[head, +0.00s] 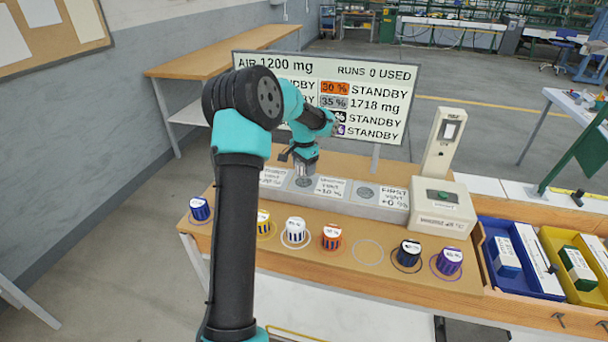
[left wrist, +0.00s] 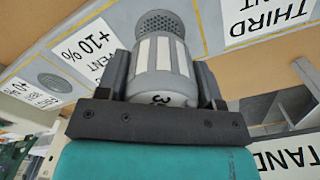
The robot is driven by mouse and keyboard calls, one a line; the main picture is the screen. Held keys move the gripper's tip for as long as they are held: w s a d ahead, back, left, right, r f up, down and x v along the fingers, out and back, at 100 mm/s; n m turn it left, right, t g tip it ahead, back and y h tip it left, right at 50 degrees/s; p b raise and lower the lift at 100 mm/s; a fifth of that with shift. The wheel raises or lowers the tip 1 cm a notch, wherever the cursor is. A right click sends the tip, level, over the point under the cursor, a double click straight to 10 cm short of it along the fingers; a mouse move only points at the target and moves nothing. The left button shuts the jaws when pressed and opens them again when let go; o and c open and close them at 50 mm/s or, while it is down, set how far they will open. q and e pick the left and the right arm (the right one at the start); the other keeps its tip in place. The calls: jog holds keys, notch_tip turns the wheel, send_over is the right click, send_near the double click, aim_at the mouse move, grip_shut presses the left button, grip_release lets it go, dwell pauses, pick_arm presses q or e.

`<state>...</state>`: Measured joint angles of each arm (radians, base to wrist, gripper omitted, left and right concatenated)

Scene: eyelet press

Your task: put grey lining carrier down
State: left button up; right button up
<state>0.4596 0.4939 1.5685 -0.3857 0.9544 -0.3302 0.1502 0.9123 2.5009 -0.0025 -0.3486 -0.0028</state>
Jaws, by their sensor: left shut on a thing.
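The grey lining carrier (left wrist: 158,58), with pale windows and a perforated end, is between the fingers of my left gripper (left wrist: 163,85), which is shut on it. In the head view my left gripper (head: 304,160) points down at the grey vent block (head: 327,196), with the carrier (head: 304,171) under it. The carrier is at the spot between the THIRD VENT and +10 % labels. I cannot tell whether it touches the block. A round vent (head: 365,192) to the right, by the FIRST VENT label, is bare. My right gripper is not in view.
One ring (head: 367,252) is empty. A display board (head: 380,100) stands behind, a beige device (head: 442,207) to the right.

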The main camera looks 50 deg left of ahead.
pick_arm(q)
jog(key=shift+f, duration=1.7)
jog(key=shift+f, duration=0.1)
jog(key=o, duration=0.9)
jog(key=shift+o, duration=0.2)
notch_tip(320, 180, up, 12)
jog(key=shift+r, duration=0.1)
